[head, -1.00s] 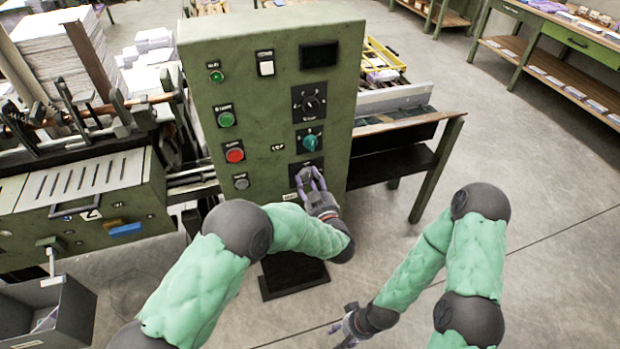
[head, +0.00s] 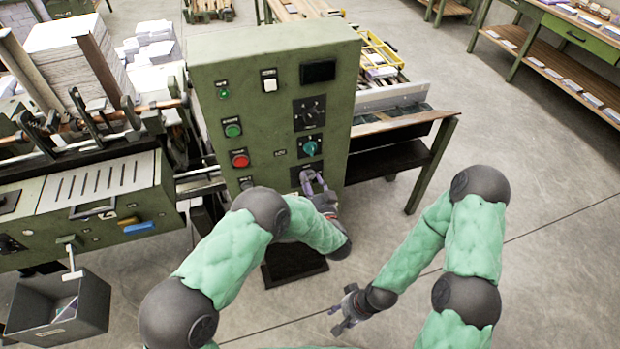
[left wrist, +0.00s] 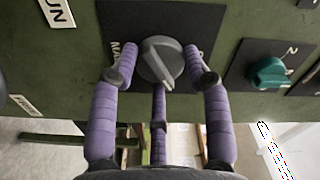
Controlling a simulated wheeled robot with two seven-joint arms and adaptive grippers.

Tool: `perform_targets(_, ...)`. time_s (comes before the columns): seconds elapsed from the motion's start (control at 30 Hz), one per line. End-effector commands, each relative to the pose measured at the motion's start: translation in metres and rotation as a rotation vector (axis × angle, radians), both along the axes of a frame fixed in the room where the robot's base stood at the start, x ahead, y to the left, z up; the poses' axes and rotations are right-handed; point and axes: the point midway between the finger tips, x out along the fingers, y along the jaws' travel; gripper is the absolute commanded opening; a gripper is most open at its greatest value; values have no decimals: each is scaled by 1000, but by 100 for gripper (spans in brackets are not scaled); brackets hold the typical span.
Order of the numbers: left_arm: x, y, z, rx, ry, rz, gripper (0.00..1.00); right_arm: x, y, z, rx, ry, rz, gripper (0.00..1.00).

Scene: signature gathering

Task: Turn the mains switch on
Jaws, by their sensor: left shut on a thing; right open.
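The mains switch is a grey rotary knob (left wrist: 160,62) on a black plate low on the green control cabinet (head: 275,95). The plate's label is partly hidden; only its first letters show in the left wrist view. My left gripper (head: 312,180) is at this plate, largely covering the knob in the head view. In the left wrist view, the purple fingers of my left gripper (left wrist: 159,76) are closed in on the knob from both sides. The knob's light pointer line is tilted. My right gripper (head: 343,312) is open and empty, low over the floor, away from the cabinet.
Above the mains switch are a teal knob (head: 310,147), a black dial (head: 310,114) and a dark display (head: 318,71). Green (head: 232,129) and red (head: 239,159) buttons sit to the left. A grey bin (head: 85,305) stands lower left. The floor at right is clear.

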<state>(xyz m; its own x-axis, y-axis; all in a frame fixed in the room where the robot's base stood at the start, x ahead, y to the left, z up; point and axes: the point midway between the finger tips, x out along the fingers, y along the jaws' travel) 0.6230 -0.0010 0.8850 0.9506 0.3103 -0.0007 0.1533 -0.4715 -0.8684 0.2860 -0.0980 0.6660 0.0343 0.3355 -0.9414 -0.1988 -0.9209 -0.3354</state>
Motion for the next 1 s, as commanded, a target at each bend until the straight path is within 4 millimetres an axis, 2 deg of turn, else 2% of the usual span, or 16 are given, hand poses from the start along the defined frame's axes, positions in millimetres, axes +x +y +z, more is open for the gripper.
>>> perform_targets(0.03,2,-2,7,40,5,-3,15,0,0,6,0,0,0,48)
perform_targets(0.5,3,-2,5,386,117,-3,15,0,0,26,0,0,0,48)
perform_targets(1.0,3,-3,4,506,155,-4,15,0,0,31,0,0,0,48)
